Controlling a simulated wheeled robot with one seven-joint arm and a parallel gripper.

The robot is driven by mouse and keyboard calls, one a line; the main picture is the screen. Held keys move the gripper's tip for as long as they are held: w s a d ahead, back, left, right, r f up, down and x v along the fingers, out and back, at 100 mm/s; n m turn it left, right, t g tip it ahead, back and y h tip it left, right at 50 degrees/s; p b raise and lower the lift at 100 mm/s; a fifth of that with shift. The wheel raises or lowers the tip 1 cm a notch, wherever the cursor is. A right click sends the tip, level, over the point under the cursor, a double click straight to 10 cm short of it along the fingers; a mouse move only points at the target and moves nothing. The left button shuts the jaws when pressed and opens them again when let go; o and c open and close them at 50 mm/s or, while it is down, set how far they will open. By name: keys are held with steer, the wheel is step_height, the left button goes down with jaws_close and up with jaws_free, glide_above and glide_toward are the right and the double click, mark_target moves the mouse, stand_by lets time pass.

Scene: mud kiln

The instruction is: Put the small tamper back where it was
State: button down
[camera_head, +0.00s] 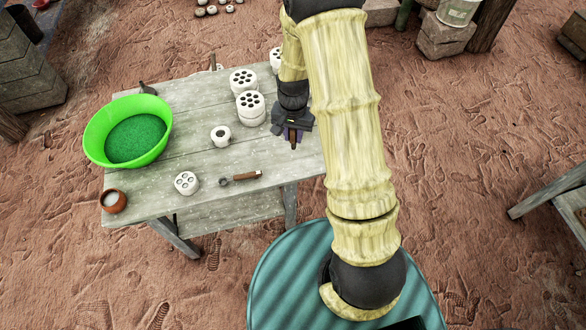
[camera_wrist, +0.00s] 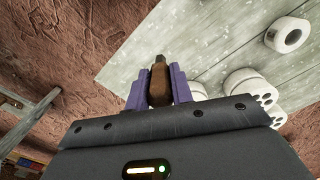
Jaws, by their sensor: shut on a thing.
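My gripper (camera_wrist: 159,78) has its purple fingers shut on the small tamper (camera_wrist: 159,87), a brown wooden piece with a dark end pointing away from the wrist. In the head view my gripper (camera_head: 292,134) is at the right end of the grey wooden table (camera_head: 185,95). The tamper shows there only as a small brown bit between the fingers, and most of it is hidden. I cannot tell exactly how high it is above the table.
A green bowl of green grains (camera_head: 165,115), a small brown pot (camera_head: 113,201), several white perforated cylinders (camera_head: 250,118), a white ring (camera_head: 221,136), a perforated disc (camera_head: 186,183) and a wooden-handled tool (camera_head: 243,177) stand or lie on the table. The table's front right is bare.

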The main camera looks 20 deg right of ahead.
mark_target(293, 148)
steer(key=shift+w+f+p, duration=0.1)
steer(key=shift+f+p, duration=0.25)
steer(key=shift+f, duration=2.55)
steer(key=shift+f, duration=2.05)
steer(key=shift+f, duration=0.15)
steer(key=c, duration=1.2)
jaws_free()
steer(key=shift+c, duration=0.2)
